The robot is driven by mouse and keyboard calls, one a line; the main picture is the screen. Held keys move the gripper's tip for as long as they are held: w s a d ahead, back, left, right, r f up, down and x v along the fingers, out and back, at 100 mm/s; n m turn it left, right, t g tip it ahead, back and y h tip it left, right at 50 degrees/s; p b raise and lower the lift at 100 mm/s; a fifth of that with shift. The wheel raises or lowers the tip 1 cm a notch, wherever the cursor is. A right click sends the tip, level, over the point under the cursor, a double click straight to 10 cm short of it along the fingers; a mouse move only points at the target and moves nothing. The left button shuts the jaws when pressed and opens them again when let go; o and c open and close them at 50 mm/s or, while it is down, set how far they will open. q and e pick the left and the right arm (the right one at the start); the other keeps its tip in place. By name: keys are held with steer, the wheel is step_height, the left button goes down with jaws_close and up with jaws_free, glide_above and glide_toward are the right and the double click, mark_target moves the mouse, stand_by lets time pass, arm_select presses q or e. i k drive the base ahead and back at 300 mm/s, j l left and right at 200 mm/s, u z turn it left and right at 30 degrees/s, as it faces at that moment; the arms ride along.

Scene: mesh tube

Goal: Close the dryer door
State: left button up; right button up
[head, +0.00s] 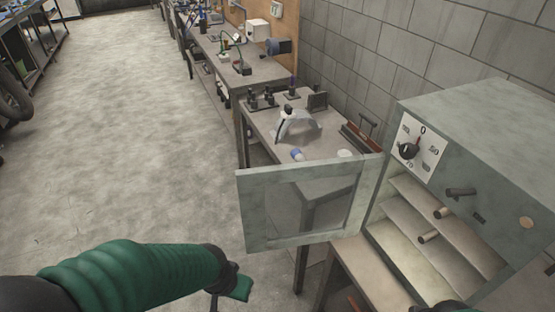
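The dryer (490,135) is a grey-green metal box at the right, with a white dial plate and black knob on its front. Its door (305,244), a pale frame around a see-through pane, stands wide open and sticks out to the left of the box. The dryer's shelves (415,195) show through the opening. My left gripper (228,291) is low in the picture, left of and below the door's free edge, apart from it in the picture. Its fingers are partly hidden, and no held object shows. My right gripper cannot be made out.
A workbench (262,128) with small tools stands behind the door, and a longer bench (245,72) runs farther back along the block wall.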

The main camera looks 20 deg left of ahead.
mark_target(251, 183)
steer(key=i+j+z, duration=0.2)
steer(key=i+j, duration=0.2)
steer(key=j, duration=0.25)
steer(key=i+j+z, duration=0.1)
steer(key=j, duration=0.25)
steer(key=i+j+z, duration=0.1)
steer(key=i+j, duration=0.15)
steer(key=i+j+z, duration=0.15)
steer(key=j+z, duration=0.2)
steer(key=z, duration=0.15)
steer(key=j+z, duration=0.45)
steer(key=i+j+z, duration=0.1)
steer(key=j+z, duration=0.7)
steer(key=z, duration=0.15)
steer(key=k+j+z, duration=0.65)
steer(key=k+j, duration=0.65)
